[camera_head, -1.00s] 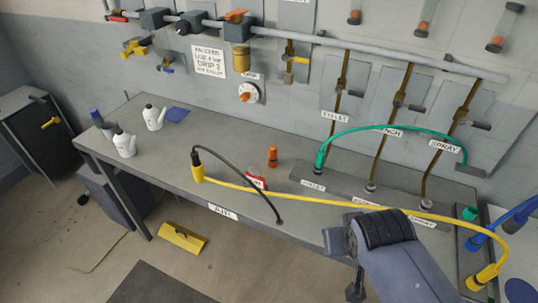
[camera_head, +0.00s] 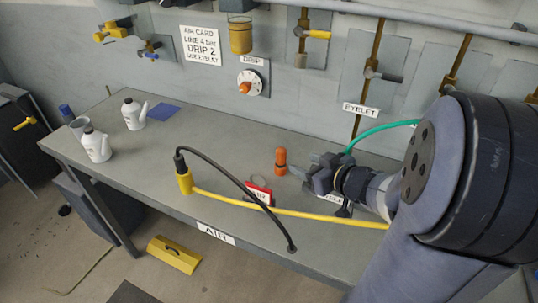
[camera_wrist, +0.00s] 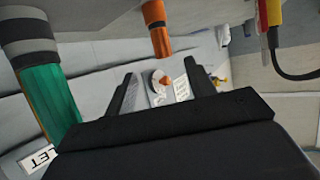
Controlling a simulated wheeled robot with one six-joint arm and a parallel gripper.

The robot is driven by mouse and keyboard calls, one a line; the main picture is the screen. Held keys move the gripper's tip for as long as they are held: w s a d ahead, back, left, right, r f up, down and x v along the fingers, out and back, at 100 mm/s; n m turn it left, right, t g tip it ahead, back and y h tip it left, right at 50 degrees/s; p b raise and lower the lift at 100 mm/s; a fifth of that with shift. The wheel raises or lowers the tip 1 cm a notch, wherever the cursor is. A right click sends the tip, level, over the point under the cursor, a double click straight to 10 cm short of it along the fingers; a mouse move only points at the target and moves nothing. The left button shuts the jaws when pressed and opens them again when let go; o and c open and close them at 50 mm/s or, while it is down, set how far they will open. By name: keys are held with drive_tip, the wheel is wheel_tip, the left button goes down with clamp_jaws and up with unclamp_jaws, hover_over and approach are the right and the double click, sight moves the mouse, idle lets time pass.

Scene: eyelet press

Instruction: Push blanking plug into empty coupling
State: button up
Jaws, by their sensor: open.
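The orange blanking plug (camera_head: 280,161) stands upright on the bench, just left of my gripper (camera_head: 307,171). In the wrist view the orange plug (camera_wrist: 156,28) is at the top, beyond the fingers. My gripper (camera_wrist: 163,80) is open, with nothing between its two black fingers, and apart from the plug. The green hose's connector (camera_wrist: 50,95) is close on the left of the wrist view. My arm hides most of the coupling block in the head view, so I cannot tell which coupling is empty.
A yellow connector (camera_head: 185,182) stands left on the bench (camera_head: 150,180), with a black hose arching from it. The yellow hose (camera_head: 300,213) crosses low in front of my gripper. A red tag (camera_head: 259,193) lies near the plug. White bottles (camera_head: 96,146) stand far left.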

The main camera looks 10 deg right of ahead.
sight(285, 155)
drive_tip(key=shift+y, duration=0.3)
drive_tip(key=x, duration=0.2)
drive_tip(key=b+x, duration=0.1)
drive_tip(key=x, duration=0.2)
drive_tip(key=shift+s+a+f, duration=0.15)
drive_tip(key=shift+f, duration=0.1)
drive_tip(key=shift+w+r+b+x, duration=0.1)
drive_tip(key=shift+r+b+x, duration=0.1)
drive_tip(key=shift+x, duration=1.35)
drive_tip(key=shift+w+r+b+x, duration=0.1)
drive_tip(key=shift+b+x, duration=0.05)
drive_tip(key=shift+x, duration=1.4)
drive_tip(key=shift+d, duration=0.2)
drive_tip(key=c, duration=1.1)
